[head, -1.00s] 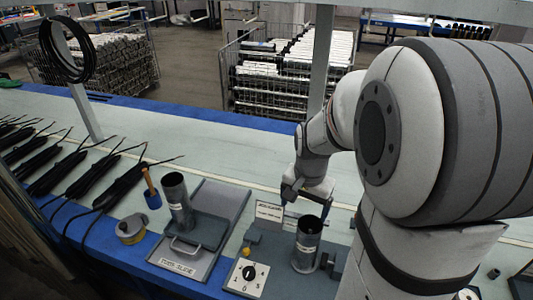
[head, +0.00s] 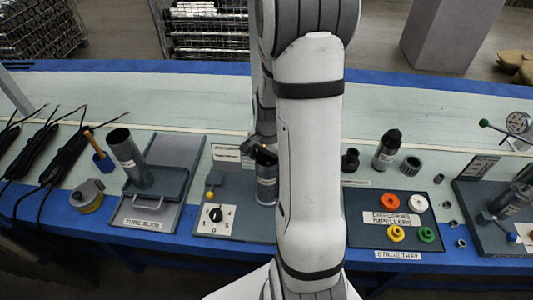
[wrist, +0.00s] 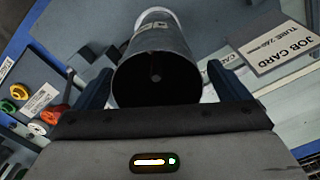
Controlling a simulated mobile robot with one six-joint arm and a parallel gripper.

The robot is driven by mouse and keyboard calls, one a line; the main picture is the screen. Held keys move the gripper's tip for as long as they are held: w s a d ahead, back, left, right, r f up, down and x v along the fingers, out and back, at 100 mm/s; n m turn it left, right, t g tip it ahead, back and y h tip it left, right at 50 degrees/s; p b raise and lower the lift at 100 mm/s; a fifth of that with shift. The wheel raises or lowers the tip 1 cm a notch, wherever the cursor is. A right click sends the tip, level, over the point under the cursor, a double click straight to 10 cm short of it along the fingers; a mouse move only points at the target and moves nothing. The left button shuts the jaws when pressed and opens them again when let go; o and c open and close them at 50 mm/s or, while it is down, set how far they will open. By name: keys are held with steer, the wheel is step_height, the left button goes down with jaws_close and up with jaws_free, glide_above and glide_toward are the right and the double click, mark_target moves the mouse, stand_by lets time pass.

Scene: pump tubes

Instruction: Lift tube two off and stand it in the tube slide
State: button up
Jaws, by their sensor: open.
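A grey metal tube (head: 267,190) stands on the fixture with the dial. It is partly hidden by my arm in the head view. In the wrist view the dark open mouth of this tube (wrist: 156,78) lies between my two fingers. My gripper (wrist: 163,88) is open, with a finger on either side of the tube; I cannot tell whether they touch it. In the head view my gripper (head: 263,155) is at the tube's top. The tube slide (head: 145,218), a grey plate with a handle and label, is to the left. Another grey tube (head: 128,155) stands tilted at it.
Right of my arm is the stage tray (head: 365,236) with coloured impellers.

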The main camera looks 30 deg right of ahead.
steer(key=shift+f, duration=0.1)
steer(key=shift+c, duration=0.4)
steer(key=c, duration=1.2)
steer(key=shift+r+p, duration=0.45)
steer(key=shift+r, duration=0.25)
stand_by(0.4)
step_height(320, 180, up, 19)
steer(key=p, duration=1.3)
steer(key=shift+p, duration=0.35)
stand_by(1.5)
